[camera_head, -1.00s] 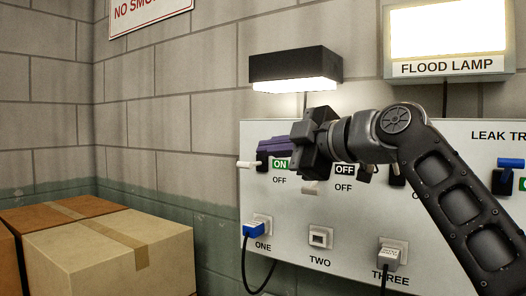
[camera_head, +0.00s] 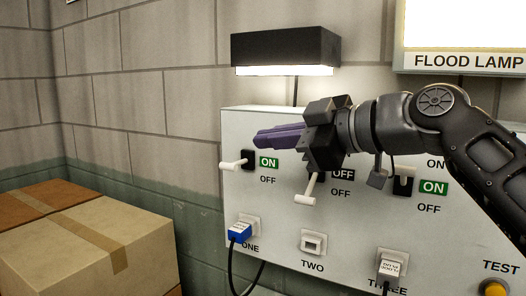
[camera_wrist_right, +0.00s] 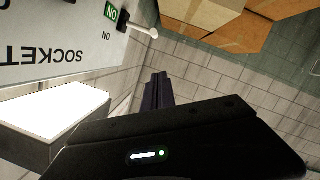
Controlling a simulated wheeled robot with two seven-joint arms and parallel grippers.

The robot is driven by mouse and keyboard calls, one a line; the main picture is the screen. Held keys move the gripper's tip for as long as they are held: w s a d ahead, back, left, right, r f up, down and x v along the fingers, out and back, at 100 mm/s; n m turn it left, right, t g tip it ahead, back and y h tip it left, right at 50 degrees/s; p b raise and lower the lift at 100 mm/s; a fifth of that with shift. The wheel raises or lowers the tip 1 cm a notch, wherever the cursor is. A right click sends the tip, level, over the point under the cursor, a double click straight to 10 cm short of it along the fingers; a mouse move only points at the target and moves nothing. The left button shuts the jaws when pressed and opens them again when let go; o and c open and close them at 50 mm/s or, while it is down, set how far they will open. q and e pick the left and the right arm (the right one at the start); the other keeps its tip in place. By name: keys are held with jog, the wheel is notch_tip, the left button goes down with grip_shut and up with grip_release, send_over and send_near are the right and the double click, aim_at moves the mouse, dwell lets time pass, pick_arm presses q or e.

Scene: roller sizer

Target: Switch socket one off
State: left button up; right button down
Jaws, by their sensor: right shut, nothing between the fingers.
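The socket one switch is a white lever (camera_head: 233,165) on a black mount at the panel's left end. The lever sticks out toward the left, and the ON label (camera_head: 269,162) beside it is lit green, with OFF plain below. It also shows in the right wrist view as a white lever (camera_wrist_right: 143,30). My right gripper (camera_head: 278,136) has purple fingers, shut and empty, held just above and right of the lever, apart from it in the picture. Its fingers (camera_wrist_right: 158,90) show in the right wrist view. A blue plug (camera_head: 240,232) sits in socket one. My left gripper is out of view.
Another switch (camera_head: 403,182) stands to the right with ON lit green. A lamp (camera_head: 286,50) hangs above the panel. Cardboard boxes (camera_head: 90,250) stand at left.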

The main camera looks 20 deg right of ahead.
aim_at(237, 164)
jog(key=shift+s+a, duration=0.1)
jog(key=shift+s, duration=0.05)
jog(key=w+a+f+p, duration=0.2)
jog(key=w+f, duration=0.3)
jog(key=w, duration=0.4)
jog(key=shift+w+a+f+p, duration=0.2)
jog(key=shift+w+a+p, duration=0.15)
jog(key=shift+a, duration=0.45)
